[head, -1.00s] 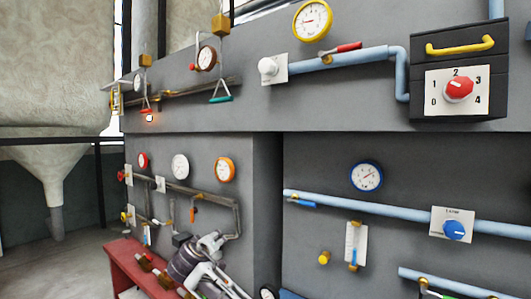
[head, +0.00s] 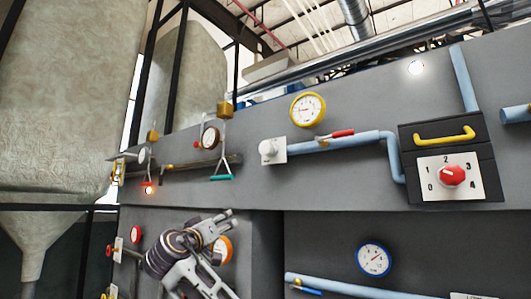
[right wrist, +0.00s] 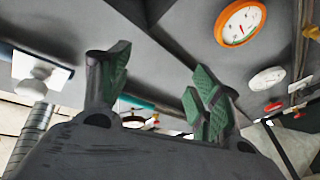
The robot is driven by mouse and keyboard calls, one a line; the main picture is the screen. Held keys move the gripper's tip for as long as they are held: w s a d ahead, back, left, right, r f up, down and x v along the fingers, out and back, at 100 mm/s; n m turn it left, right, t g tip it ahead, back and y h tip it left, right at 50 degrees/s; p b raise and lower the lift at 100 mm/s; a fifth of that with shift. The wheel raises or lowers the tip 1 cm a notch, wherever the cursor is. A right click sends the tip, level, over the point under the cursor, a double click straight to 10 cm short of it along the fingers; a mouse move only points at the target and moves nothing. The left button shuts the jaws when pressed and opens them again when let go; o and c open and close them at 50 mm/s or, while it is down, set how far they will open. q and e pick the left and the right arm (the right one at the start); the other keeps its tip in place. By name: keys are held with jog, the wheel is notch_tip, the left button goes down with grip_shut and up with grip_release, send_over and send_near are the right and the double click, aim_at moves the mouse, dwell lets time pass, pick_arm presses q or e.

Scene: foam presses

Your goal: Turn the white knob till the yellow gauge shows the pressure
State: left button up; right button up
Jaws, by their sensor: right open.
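The white knob (head: 267,148) sits on a white plate on the grey upper panel, at the left end of a light blue pipe. The yellow gauge (head: 307,110) is above and right of it; its needle is small and I cannot read a value. My right gripper (head: 230,221) is below and left of the knob, apart from it, in front of the lower panel. In the right wrist view its green-padded fingers (right wrist: 160,84) are spread with nothing between them. The knob shows there at the upper left (right wrist: 36,70), outside the fingers. My left gripper is not in view.
A red-handled valve (head: 337,134) is on the pipe right of the knob. A black box with a red dial (head: 452,175) is further right. A teal handle (head: 221,178) hangs left of the knob. The orange gauge (head: 226,250) is partly hidden by my right gripper.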

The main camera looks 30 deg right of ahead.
aim_at(264, 149)
jog(key=s+r+m+g+h, duration=0.1)
jog(key=s+r+m+h, duration=0.1)
jog(key=s+r, duration=0.4)
jog(key=s+d+r+m+g+h, duration=0.1)
jog(key=s+r, duration=0.5)
jog(key=r, duration=0.7)
jog(key=m+g+h, duration=0.1)
jog(key=m+h, duration=0.1)
jog(key=m, duration=0.1)
jog(key=shift+m+h, duration=0.3)
jog(key=shift+d, duration=0.1)
jog(key=p+x, duration=0.5)
jog(key=x, duration=0.7)
jog(key=shift+s+d, duration=0.1)
jog(key=shift+s, duration=0.05)
jog(key=shift+p+x, duration=0.4)
jog(key=shift+x, duration=0.45)
jog(key=shift+f, duration=0.15)
jog(key=shift+c, duration=0.4)
jog(key=c, duration=1)
